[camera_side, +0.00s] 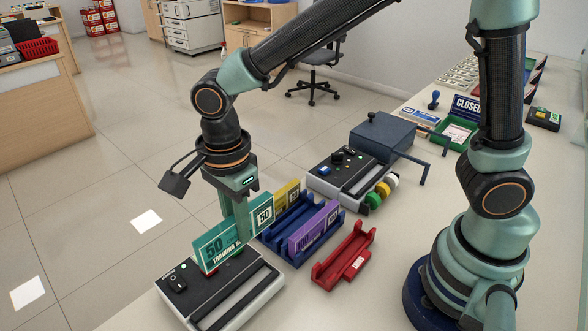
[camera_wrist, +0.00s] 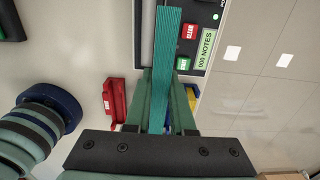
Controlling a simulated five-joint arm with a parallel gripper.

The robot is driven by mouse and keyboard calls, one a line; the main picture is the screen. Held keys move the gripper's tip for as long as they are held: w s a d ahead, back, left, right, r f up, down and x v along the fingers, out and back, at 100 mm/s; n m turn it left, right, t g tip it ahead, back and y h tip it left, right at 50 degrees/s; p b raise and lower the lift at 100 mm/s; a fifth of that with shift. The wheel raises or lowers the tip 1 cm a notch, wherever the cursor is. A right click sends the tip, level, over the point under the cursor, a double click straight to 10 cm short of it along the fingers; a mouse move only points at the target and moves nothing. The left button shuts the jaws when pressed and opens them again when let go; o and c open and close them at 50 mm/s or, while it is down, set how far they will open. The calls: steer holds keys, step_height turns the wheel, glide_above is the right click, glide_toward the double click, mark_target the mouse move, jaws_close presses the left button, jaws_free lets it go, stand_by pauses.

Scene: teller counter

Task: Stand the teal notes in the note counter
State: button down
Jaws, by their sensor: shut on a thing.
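The teal notes (camera_side: 213,248) are an upright bundle marked 50. In the wrist view the teal notes (camera_wrist: 167,45) show edge-on as a long strip. My gripper (camera_side: 241,222) points down and is shut on them. In the wrist view my gripper (camera_wrist: 163,90) has one finger on each side of the bundle. The note counter (camera_side: 268,287), a black and pale machine with a slot, stands below at the front. The bundle is over its back edge; I cannot tell whether they touch. The note counter (camera_wrist: 202,62) also shows in the wrist view, with a "000 NOTES" display.
A blue rack (camera_side: 286,254) behind the counter holds yellow notes (camera_side: 287,196) and purple notes (camera_side: 315,227). An empty red tray (camera_side: 327,275) lies to its right. A coin machine (camera_side: 338,172) and a grey-blue box (camera_side: 385,135) stand farther back.

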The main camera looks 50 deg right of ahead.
mark_target(220, 243)
steer(key=shift+s+a+f, duration=0.45)
steer(key=shift+a+f, duration=0.25)
steer(key=shift+f, duration=0.35)
steer(key=shift+s+a+f, duration=0.4)
steer(key=shift+a+f, duration=0.35)
steer(key=shift+f, duration=0.3)
steer(key=shift+s+a+f, duration=0.45)
steer(key=shift+a+f, duration=0.25)
steer(key=shift+f, duration=0.35)
steer(key=shift+f, duration=0.15)
steer(key=shift+f, duration=0.95)
steer(key=c, duration=0.7)
jaws_free()
steer(key=shift+r, duration=3.55)
